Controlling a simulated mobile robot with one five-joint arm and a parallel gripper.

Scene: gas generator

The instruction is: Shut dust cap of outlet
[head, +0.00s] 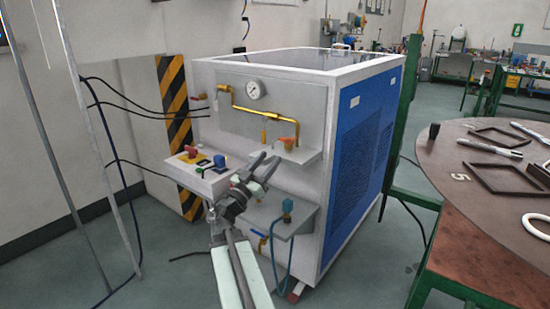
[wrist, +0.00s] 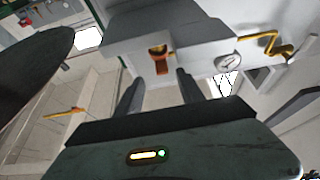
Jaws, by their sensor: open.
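An orange cap-like piece (head: 288,142), likely the outlet's dust cap, sits on the grey upper shelf (head: 307,158) of the gas generator (head: 325,100). In the wrist view an orange-brown fitting (wrist: 158,58) shows on the grey shelf, beyond the fingertips. I cannot tell the cap's exact angle. My gripper (head: 266,163) is open and empty, in front of the generator and a little below and left of the orange piece in the head view. In the wrist view its two dark fingers (wrist: 160,78) are apart, with nothing between them.
A control box (head: 197,170) with a red knob juts out left of my gripper. A lower shelf (head: 290,222) holds a teal fitting (head: 287,207) with a hose. A gauge (head: 253,90) and brass pipe (head: 268,112) are above. A round table (head: 455,190) stands at right.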

